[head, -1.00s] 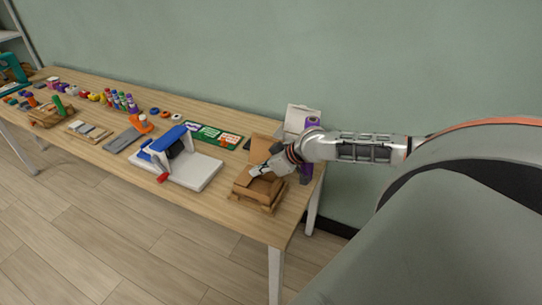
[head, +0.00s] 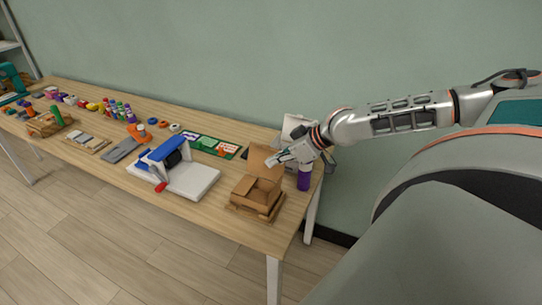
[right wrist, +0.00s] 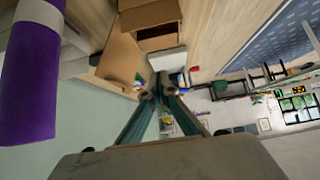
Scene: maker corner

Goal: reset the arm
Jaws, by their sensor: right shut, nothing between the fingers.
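My right gripper (head: 274,161) is shut and empty. It is raised above the right end of the table, just over the upright lid of an open cardboard box (head: 257,196). In the right wrist view its closed fingers (right wrist: 160,92) point away from the camera, with the cardboard box (right wrist: 158,38) beyond and above them. A purple bottle (head: 304,178) stands just below my right wrist; it looms large at the left in the right wrist view (right wrist: 28,80). My left gripper is not in view.
The wooden table (head: 212,206) runs along a green wall. A blue and white press-like machine (head: 175,168) stands left of the box. A green mat (head: 212,145) lies behind it. Several small coloured items crowd the table's left half. A white object (head: 298,127) stands behind my right wrist.

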